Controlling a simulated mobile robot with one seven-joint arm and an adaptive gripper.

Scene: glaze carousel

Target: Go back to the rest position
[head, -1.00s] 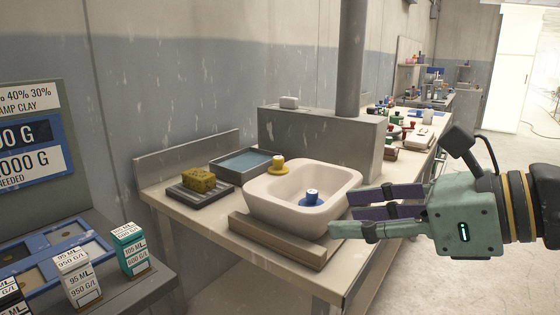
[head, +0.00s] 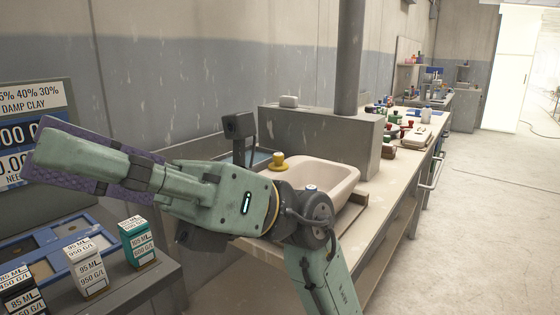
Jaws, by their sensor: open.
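My gripper (head: 52,150) reaches across the left half of the head view, with its fingers pointing left in front of the sign board. My green arm comes up from the lower middle of the picture. The pinkish-white basin (head: 335,172) stands on the bench behind my wrist, its left and front parts hidden. A yellow knob-like piece (head: 278,160) sits at its back rim, and a blue one with a white top shows only its top (head: 311,188) beside my arm.
Several labelled boxes, among them a teal one (head: 137,243) and a white one (head: 86,267), stand below my gripper beside a blue-framed tray (head: 45,246). A grey block (head: 325,140) with a pipe stands behind the basin. The floor at right is clear.

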